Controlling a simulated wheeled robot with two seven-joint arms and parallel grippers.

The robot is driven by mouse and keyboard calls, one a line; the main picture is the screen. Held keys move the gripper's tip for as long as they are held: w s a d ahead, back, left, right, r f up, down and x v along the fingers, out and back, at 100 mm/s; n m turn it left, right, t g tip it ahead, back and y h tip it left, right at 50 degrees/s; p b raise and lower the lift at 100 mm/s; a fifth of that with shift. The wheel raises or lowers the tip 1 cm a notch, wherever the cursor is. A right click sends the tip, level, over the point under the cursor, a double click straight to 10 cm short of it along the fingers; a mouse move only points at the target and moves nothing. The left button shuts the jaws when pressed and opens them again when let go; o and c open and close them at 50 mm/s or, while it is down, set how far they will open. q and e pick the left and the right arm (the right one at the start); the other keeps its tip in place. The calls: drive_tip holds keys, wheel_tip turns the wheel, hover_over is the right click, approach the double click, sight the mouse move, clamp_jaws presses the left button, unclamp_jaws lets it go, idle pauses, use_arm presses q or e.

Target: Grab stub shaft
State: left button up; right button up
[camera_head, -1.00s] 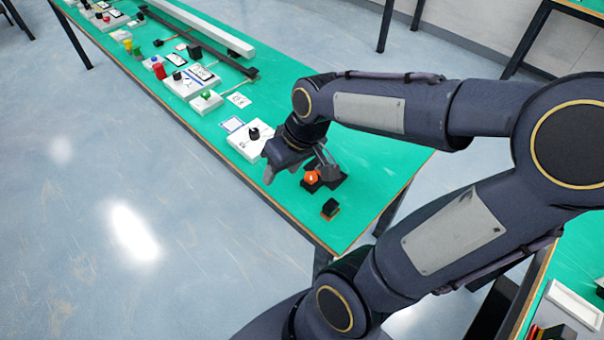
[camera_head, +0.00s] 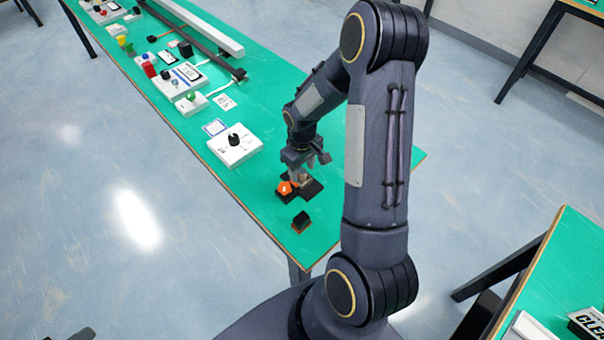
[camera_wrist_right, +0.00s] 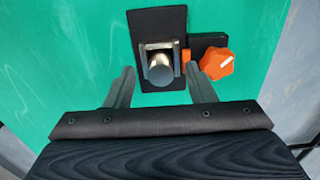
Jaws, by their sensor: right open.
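The stub shaft (camera_wrist_right: 160,70) is a short silver cylinder in the right wrist view. It sits in a grey holder on a black base plate (camera_wrist_right: 160,20). An orange knob (camera_wrist_right: 216,62) is on the black block to its right. My right gripper (camera_wrist_right: 161,72) is open, with one finger on each side of the shaft and a visible gap on both sides. Whether the fingertips are level with the shaft I cannot tell. In the head view my right gripper (camera_head: 305,160) is over the fixture with the orange knob (camera_head: 285,188), and partly hides the shaft. My left gripper is not in view.
A small black block (camera_head: 301,221) lies on the green table (camera_head: 250,205) near its front corner. A white box with a black knob (camera_head: 235,146) stands left of the fixture. Several devices and a long white bar (camera_head: 205,30) are farther back.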

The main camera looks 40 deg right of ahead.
drive_tip(key=shift+f, duration=0.95)
drive_tip(key=shift+c, duration=0.3)
clamp_jaws()
drive_tip(key=shift+r, duration=0.15)
